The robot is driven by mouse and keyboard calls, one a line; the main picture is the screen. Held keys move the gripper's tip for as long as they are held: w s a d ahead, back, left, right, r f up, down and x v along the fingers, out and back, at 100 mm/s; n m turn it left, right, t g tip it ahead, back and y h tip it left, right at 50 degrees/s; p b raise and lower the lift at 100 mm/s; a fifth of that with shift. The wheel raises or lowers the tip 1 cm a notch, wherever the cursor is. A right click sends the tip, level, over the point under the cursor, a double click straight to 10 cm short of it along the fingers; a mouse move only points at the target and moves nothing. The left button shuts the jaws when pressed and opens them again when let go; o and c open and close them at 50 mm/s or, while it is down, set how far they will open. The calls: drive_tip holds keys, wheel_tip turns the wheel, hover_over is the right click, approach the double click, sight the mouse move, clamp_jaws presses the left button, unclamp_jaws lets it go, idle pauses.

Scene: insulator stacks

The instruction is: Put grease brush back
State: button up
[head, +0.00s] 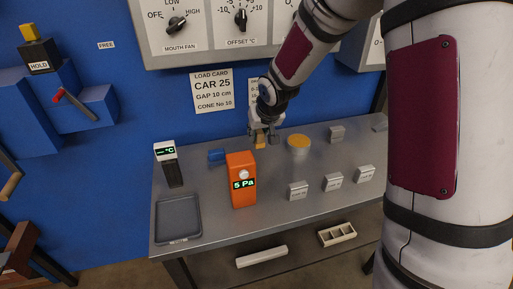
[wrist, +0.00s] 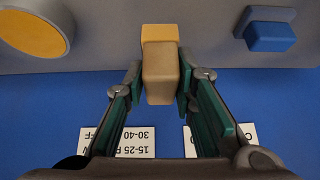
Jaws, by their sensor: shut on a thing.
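My gripper (head: 263,138) is over the back of the grey bench and shut on a small tan and yellow block-like piece (head: 260,141), which looks like the grease brush. In the wrist view the gripper (wrist: 160,88) has one finger on each side of the brush (wrist: 161,78). The brush's tan body points toward the camera, with a yellow band at its far end. I cannot tell whether its lower end touches the bench. A round tin with an orange-yellow top (head: 299,141) stands just right of the gripper; it also shows in the wrist view (wrist: 35,28).
A small blue block (head: 216,156) lies left of the gripper. An orange gauge reading 5 Pa (head: 241,180) stands in front. A grey tray (head: 178,216) and a temperature meter (head: 168,160) are at left. Several grey labelled blocks (head: 333,182) sit at right. A blue wall (head: 110,140) rises behind.

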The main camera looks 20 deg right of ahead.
sight(258, 145)
wheel_tip(258, 145, down, 5)
drive_tip(key=shift+b, duration=0.55)
drive_tip(key=o, duration=1)
drive_tip(key=shift+r, duration=0.1)
drive_tip(key=p+v, duration=0.3)
drive_tip(key=v, duration=0.9)
drive_tip(key=shift+s+p, duration=0.1)
drive_tip(key=shift+p, duration=0.25)
drive_tip(key=s+r+g, duration=0.1)
drive_tip(key=s+r, duration=0.3)
drive_tip(key=s, duration=0.7)
drive_tip(key=s+r+g, duration=0.1)
drive_tip(key=s+r, duration=0.2)
drive_tip(key=s, duration=0.9)
drive_tip(key=s+r+g, duration=0.1)
drive_tip(key=s+r, duration=0.3)
drive_tip(key=s, duration=0.8)
drive_tip(key=shift+a+r+g, duration=0.15)
drive_tip(key=shift+r+g, duration=0.15)
drive_tip(key=shift+g, duration=0.1)
